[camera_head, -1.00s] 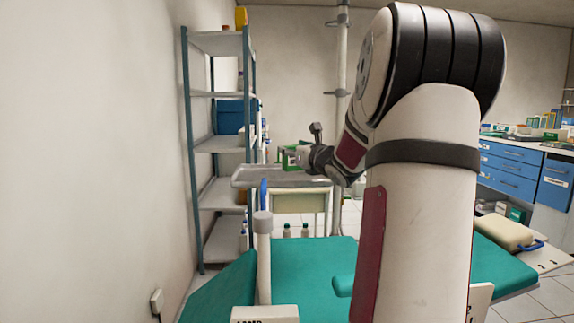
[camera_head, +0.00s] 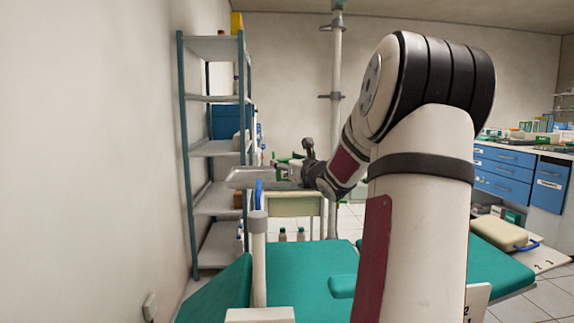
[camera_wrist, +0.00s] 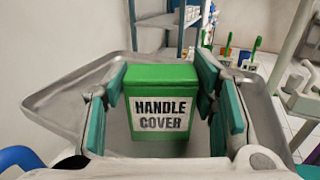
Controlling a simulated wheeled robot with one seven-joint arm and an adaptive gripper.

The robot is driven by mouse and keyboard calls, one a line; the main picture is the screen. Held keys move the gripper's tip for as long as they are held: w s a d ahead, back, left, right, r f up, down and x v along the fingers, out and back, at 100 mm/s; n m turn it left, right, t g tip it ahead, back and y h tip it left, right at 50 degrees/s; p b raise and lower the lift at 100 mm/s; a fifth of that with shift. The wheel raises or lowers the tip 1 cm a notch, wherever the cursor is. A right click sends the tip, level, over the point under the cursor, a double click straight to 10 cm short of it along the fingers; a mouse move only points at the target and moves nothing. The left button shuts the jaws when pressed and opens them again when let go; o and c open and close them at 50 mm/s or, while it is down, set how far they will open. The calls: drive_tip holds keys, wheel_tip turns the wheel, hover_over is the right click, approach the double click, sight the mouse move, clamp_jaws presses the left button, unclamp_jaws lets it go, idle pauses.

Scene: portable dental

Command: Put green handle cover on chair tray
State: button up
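The green handle cover box (camera_wrist: 160,76), with a white "HANDLE COVER" label, appears to stand upright on the grey metal chair tray (camera_wrist: 72,93). The tray also shows in the head view (camera_head: 245,178), beside the shelf. My gripper (camera_wrist: 165,95) is around the box, with one finger on each side. The fingers look spread, with a gap beside the box's lower right side; contact at its upper edges is hard to judge. In the head view my gripper (camera_head: 290,165) is over the tray, and the box is mostly hidden by it.
A metal shelf (camera_head: 213,148) stands close to the left of the tray. A pole (camera_head: 336,110) rises behind it. The teal dental chair (camera_head: 310,280) fills the foreground. Blue drawers (camera_head: 503,170) are at the right. Bottles and green brushes (camera_wrist: 228,50) show beyond the tray.

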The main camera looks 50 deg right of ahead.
drive_tip(key=shift+o, duration=0.4)
drive_tip(key=shift+r, duration=0.1)
drive_tip(key=shift+s+r+p, duration=0.1)
drive_tip(key=shift+r+p, duration=0.05)
drive_tip(key=shift+p, duration=0.25)
drive_tip(key=p+v, duration=0.1)
drive_tip(key=v, duration=1.1)
